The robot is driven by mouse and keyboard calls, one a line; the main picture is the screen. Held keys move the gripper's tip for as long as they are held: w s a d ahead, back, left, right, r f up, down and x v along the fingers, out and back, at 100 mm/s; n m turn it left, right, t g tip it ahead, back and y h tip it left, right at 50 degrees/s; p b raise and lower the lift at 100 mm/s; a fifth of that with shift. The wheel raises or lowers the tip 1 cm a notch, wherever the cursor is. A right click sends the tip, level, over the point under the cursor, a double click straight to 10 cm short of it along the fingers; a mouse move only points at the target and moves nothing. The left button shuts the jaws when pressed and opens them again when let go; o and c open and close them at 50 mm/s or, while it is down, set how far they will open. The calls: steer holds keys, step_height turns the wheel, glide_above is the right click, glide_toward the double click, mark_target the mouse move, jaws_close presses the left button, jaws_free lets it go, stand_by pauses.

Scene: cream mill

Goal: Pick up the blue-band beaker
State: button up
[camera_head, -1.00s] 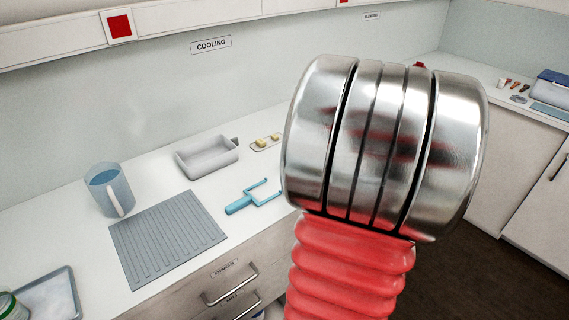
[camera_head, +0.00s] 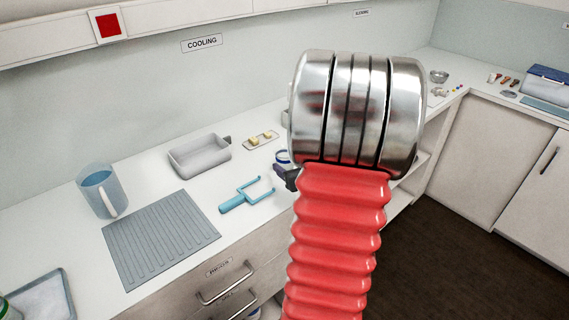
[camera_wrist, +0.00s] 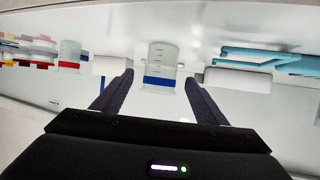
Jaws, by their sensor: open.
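The blue-band beaker (camera_wrist: 160,66) is clear with a broad blue stripe and stands on the counter. In the wrist view it shows ahead of my gripper (camera_wrist: 160,80), in line with the gap between the two fingers. In the head view only a sliver of the beaker (camera_head: 282,156) shows at the left of my arm, which hides the rest. My gripper (camera_head: 287,176) is mostly hidden there too, with its dark fingers close to the beaker. The fingers are apart with nothing held. I cannot tell whether the beaker is between the tips or just beyond them.
A blue fork-like tool (camera_head: 247,194) lies left of my gripper. A red-band beaker (camera_wrist: 68,58) stands left in the wrist view.

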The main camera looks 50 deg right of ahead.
steer(key=shift+w+d+f, duration=0.2)
steer(key=shift+w+d, duration=0.05)
steer(key=shift+w, duration=0.2)
steer(key=shift+x, duration=2.65)
steer(key=shift+a+r, duration=0.1)
steer(key=shift+c, duration=0.2)
steer(key=c, duration=1.2)
steer(key=shift+o, duration=0.2)
steer(key=shift+r, duration=0.1)
step_height(320, 180, up, 10)
steer(key=shift+w, duration=0.1)
